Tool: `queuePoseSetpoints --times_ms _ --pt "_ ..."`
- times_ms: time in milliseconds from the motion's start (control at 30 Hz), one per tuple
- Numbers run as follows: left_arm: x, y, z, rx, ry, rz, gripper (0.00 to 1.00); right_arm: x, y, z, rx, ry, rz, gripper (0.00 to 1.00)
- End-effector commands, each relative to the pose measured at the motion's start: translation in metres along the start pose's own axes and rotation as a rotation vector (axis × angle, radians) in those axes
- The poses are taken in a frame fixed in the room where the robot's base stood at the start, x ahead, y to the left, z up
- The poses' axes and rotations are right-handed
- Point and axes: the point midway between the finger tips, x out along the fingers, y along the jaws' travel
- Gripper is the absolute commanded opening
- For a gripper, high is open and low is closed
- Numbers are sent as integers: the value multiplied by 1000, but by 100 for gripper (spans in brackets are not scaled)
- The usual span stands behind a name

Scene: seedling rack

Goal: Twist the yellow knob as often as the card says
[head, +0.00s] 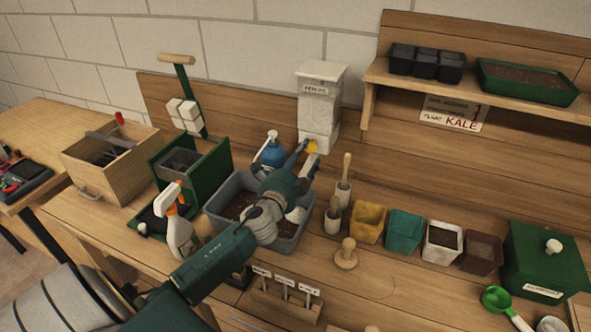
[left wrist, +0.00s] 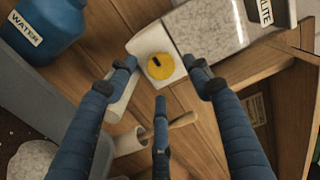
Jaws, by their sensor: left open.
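The yellow knob (head: 312,146) is on the lower front of a white speckled dispenser (head: 318,103) standing against the back board. In the left wrist view the knob (left wrist: 160,67) is round with a dark slot-like mark. My left gripper (head: 306,157) is open in front of the knob, its blue fingers spread on either side and below; I cannot tell whether any touches it. A card (head: 450,114) hangs under the shelf; "KALE" in red and what looks like a red 1 are readable, its upper line is blurred. My right gripper is not seen.
A grey tub of soil (head: 292,243) lies under my left arm. A blue water bottle (head: 270,153) stands left of the gripper, wooden-handled tools (head: 343,185) right of it. Coloured pots, including a yellow one (head: 368,222), line the bench further right.

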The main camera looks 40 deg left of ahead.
Motion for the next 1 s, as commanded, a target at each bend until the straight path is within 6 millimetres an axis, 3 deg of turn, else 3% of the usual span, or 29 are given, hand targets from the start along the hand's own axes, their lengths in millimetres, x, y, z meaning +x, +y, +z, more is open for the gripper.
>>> queuePoseSetpoints --times_ms 200,400,1000 --pt "-48 2 0 -3 0 5 51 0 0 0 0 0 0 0" --pt "-75 1 0 -1 -1 2 51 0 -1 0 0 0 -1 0" --pt "-83 1 0 -1 -1 1 51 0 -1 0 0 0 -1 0"
